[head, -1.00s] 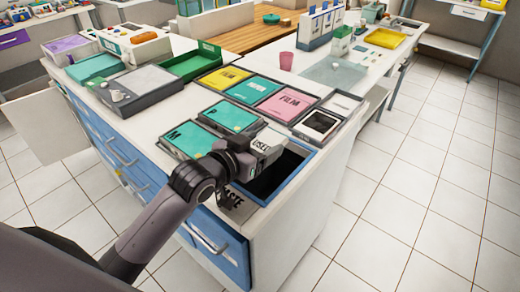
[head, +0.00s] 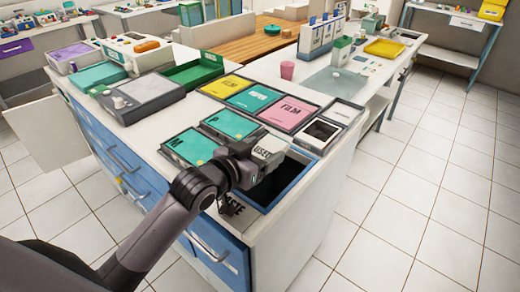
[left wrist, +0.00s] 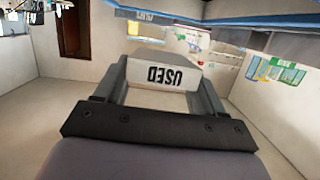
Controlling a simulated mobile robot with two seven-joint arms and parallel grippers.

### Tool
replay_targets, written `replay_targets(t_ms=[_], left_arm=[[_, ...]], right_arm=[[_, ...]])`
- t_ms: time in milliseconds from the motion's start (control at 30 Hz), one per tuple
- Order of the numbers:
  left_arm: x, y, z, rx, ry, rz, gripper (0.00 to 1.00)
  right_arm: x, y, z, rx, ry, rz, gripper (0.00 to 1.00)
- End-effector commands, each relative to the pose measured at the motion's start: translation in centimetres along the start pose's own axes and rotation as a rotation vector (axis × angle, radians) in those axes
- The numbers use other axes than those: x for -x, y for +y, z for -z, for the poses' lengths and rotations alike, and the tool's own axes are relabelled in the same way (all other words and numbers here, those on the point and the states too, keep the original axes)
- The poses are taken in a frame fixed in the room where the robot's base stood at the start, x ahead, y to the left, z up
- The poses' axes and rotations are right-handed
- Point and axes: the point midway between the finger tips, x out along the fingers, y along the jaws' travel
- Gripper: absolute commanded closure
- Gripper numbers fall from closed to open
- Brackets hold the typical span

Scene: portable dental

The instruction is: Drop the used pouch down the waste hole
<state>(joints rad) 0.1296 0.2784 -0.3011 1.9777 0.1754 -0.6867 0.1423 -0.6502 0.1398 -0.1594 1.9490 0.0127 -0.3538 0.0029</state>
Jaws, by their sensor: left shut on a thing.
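The used pouch (head: 268,150) is white with the word USED on it. My left gripper (head: 262,157) is shut on it. In the left wrist view the pouch (left wrist: 165,75) sits between the two fingers of the gripper (left wrist: 160,85), its lettering upside down. The waste hole (head: 283,185) is a dark opening with a blue rim at the counter's near corner. In the head view the pouch is at the hole's upper left edge; its exact height above it is hard to tell. A waste label beside the hole is partly hidden by my gripper. My right gripper is not in view.
Teal trays marked M (head: 193,146) and P (head: 229,124) lie just behind the gripper. Yellow, teal and pink film trays (head: 289,112) and a dark-windowed tray (head: 320,132) lie beyond. A green bin (head: 197,72) and a pink cup (head: 287,69) stand farther back.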

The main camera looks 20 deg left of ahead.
Motion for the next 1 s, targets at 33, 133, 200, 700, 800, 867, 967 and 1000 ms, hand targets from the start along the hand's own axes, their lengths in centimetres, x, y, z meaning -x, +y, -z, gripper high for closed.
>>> replay_targets(t_ms=[33, 133, 200, 700, 800, 867, 967, 1000], left_arm=[[-0.6, 0.6, -3.2, 0.013, -0.058, -0.009, 0.59], [-0.6, 0.6, -3.2, 0.013, -0.057, -0.010, 0.24], [-0.6, 0.6, -3.2, 0.014, -0.056, -0.010, 0.02], [0.8, 0.6, -2.9, 0.014, -0.050, -0.009, 0.01], [2.1, 0.5, -2.6, 0.011, -0.046, -0.007, 0.01], [3.0, 0.5, -2.3, 0.010, -0.041, -0.007, 0.01], [4.5, 0.5, -1.7, 0.006, -0.028, -0.005, 0.01], [5.1, 0.4, -1.3, 0.004, -0.021, -0.004, 0.01]], right_arm=[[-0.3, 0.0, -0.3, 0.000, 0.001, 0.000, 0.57], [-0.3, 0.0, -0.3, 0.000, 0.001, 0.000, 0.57], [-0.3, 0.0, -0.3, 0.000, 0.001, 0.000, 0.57], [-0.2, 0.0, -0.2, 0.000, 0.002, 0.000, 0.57], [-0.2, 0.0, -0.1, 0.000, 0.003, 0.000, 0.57], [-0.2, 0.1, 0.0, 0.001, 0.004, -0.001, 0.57], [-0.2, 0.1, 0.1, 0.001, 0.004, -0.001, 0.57], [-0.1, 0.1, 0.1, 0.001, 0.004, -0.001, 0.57]])
